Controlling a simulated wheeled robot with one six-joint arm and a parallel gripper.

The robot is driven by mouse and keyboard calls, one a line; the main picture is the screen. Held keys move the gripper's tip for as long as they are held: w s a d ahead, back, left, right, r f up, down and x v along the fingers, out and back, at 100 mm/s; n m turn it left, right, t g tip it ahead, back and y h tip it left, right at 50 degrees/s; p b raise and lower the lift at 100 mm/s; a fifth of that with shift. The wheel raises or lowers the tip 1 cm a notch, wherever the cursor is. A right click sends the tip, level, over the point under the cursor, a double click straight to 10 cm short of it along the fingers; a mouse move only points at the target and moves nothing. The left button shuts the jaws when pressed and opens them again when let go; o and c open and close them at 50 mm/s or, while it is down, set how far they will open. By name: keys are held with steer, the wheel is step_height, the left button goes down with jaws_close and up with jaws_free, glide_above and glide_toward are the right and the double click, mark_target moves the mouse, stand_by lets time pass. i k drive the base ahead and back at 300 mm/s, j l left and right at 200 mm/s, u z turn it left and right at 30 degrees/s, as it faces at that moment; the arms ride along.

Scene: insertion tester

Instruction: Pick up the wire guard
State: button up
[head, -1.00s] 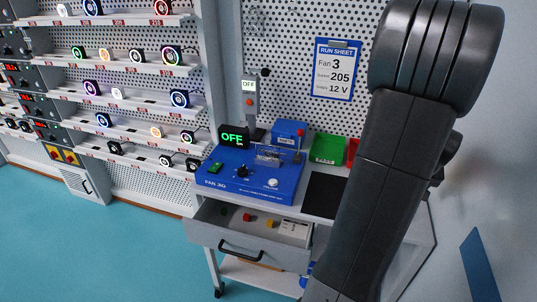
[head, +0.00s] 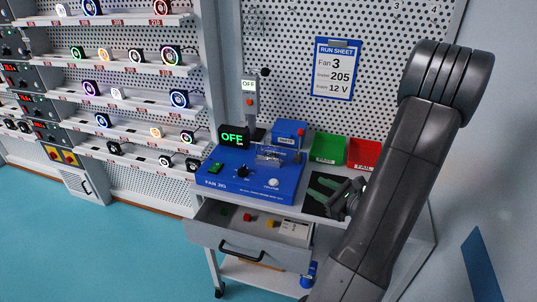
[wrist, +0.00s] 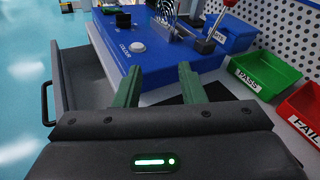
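A faint round wire shape, which looks like a wire guard (head: 256,21), hangs on the pegboard at the top of the head view. A ringed, wire-like shape (wrist: 165,9) also shows at the top of the wrist view, at the blue tester's fixture; I cannot tell whether it is a guard or a fan. My gripper (head: 317,190) has green fingers and is over the black mat, right of the blue tester (head: 235,183). In the wrist view my gripper (wrist: 160,70) is open, with nothing between its fingers.
A green PASS bin (head: 328,149) and a red FAIL bin (head: 364,154) stand at the bench's back right. A drawer (head: 215,234) is open below the tester, with small coloured items inside. Shelves of fans (head: 120,92) line the left wall. The blue floor is clear.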

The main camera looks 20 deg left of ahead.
mark_target(271, 145)
steer(key=j+z, duration=0.25)
steer(key=j, duration=0.2)
steer(key=j+z, duration=0.2)
steer(key=j, duration=0.2)
steer(key=j+z, duration=0.25)
steer(key=j, duration=0.2)
steer(key=k+j+z, duration=0.1)
steer(key=j+z, duration=0.15)
steer(key=j, duration=0.15)
steer(key=k+j+z, duration=0.25)
steer(key=j, duration=0.15)
steer(key=j+z, duration=0.2)
steer(key=j, duration=0.25)
steer(key=k+j+z, duration=0.25)
steer(key=i+j, duration=0.05)
steer(key=j, duration=0.05)
